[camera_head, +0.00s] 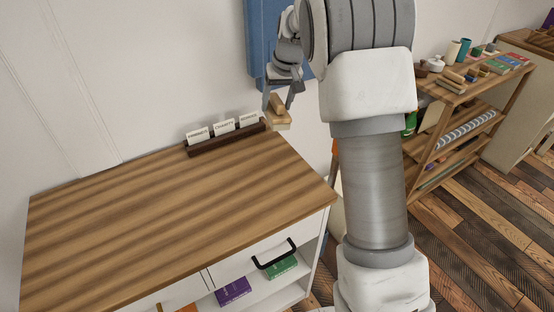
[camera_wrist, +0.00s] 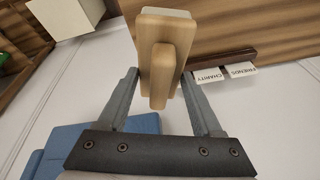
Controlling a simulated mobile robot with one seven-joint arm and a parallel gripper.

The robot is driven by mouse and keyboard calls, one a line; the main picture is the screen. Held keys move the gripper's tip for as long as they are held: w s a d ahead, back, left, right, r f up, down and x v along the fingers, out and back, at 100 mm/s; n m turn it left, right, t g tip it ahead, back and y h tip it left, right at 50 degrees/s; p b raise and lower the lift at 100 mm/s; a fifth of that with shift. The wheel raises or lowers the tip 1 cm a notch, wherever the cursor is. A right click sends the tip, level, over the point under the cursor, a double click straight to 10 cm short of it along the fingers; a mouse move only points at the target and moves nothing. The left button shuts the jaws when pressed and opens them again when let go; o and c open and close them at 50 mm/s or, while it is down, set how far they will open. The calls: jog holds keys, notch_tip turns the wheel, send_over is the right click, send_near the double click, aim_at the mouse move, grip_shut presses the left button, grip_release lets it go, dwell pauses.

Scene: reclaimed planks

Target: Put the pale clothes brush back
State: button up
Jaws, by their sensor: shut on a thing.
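The pale clothes brush (camera_head: 280,119) has a light wooden handle and body with cream bristles. My gripper (camera_head: 277,101) is shut on its handle and holds it in the air beyond the back right corner of the wooden-topped cabinet. In the wrist view the brush (camera_wrist: 166,55) sits between the two fingers of my gripper (camera_wrist: 160,90), bristles facing away from the camera. A dark wooden rack (camera_head: 226,139) with several white cards stands at the cabinet's back edge, left of the brush. Readable cards include "CHARITY" (camera_wrist: 209,77) and "FRIENDS" (camera_wrist: 241,70).
The cabinet top (camera_head: 150,215) is bare apart from the rack. Purple (camera_head: 232,291) and green boxes (camera_head: 281,267) lie on the shelf beneath. A blue panel (camera_head: 264,40) hangs on the wall behind my arm. A loaded wooden shelf unit (camera_head: 462,97) stands at the right.

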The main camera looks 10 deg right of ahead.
aim_at(277, 115)
jog(key=s+f+n, duration=0.1)
jog(key=f+n, duration=0.1)
jog(key=shift+s+a+f+n+t, duration=0.1)
jog(key=shift+s+a+n+t, duration=0.05)
jog(key=shift+s+n+t, duration=0.25)
jog(key=shift+a+f+n+b, duration=0.1)
jog(key=shift+f+n+b, duration=0.2)
jog(key=shift+f, duration=0.1)
notch_tip(277, 115, down, 10)
jog(key=shift+r+b, duration=0.25)
jog(key=shift+b, duration=0.9)
jog(key=shift+f, duration=0.1)
jog(key=o, duration=1.2)
